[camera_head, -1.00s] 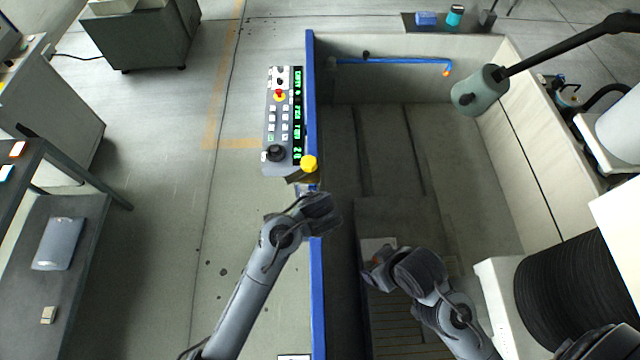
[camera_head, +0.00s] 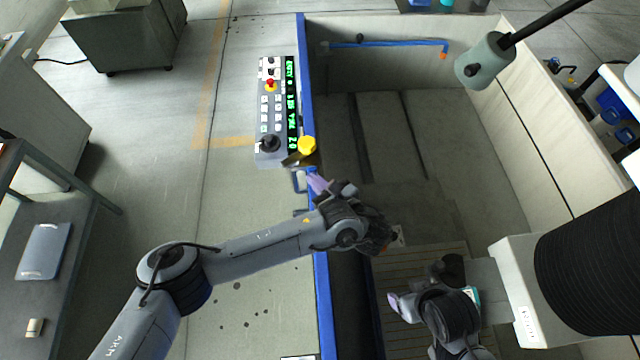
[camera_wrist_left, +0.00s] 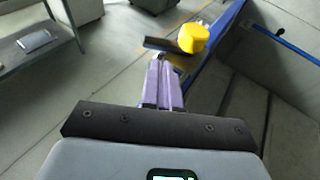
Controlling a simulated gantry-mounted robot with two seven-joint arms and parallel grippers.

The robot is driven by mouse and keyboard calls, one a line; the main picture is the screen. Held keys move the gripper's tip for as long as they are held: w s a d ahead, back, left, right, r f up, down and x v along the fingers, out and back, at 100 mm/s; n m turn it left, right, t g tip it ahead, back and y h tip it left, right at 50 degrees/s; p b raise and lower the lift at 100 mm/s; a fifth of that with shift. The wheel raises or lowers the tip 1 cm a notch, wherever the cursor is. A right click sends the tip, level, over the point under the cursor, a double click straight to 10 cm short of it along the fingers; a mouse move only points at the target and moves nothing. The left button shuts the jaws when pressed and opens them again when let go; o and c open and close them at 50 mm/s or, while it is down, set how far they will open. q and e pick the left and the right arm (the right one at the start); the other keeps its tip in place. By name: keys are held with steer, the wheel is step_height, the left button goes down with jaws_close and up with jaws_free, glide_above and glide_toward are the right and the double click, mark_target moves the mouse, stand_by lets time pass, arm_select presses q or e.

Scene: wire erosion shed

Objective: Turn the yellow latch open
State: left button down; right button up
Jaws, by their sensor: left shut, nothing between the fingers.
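The yellow latch knob (camera_head: 307,145) sits at the blue rim of the tank, just below the control panel. A dark flat piece (camera_head: 295,160) shows beside the knob. In the left wrist view the yellow knob (camera_wrist_left: 193,38) is just beyond the fingertips, with the dark flat piece (camera_wrist_left: 170,46) to its left. My left gripper (camera_head: 313,181) has its lilac fingers shut and empty, just below the latch in the head view. Whether they touch it I cannot tell. My right gripper (camera_head: 394,302) is low inside the tank, away from the latch; its finger gap is unclear.
The control panel (camera_head: 268,115) with a red button stands above the latch. The blue rim (camera_head: 318,260) runs along the tank's left side. A blue bar (camera_head: 390,43) crosses the tank's far end. A grey-green cylinder (camera_head: 485,62) hangs over the right wall.

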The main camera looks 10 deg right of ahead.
mark_target(292, 160)
arm_select(q)
steer(key=shift+p+x, duration=0.6)
steer(key=shift+x, duration=2.9)
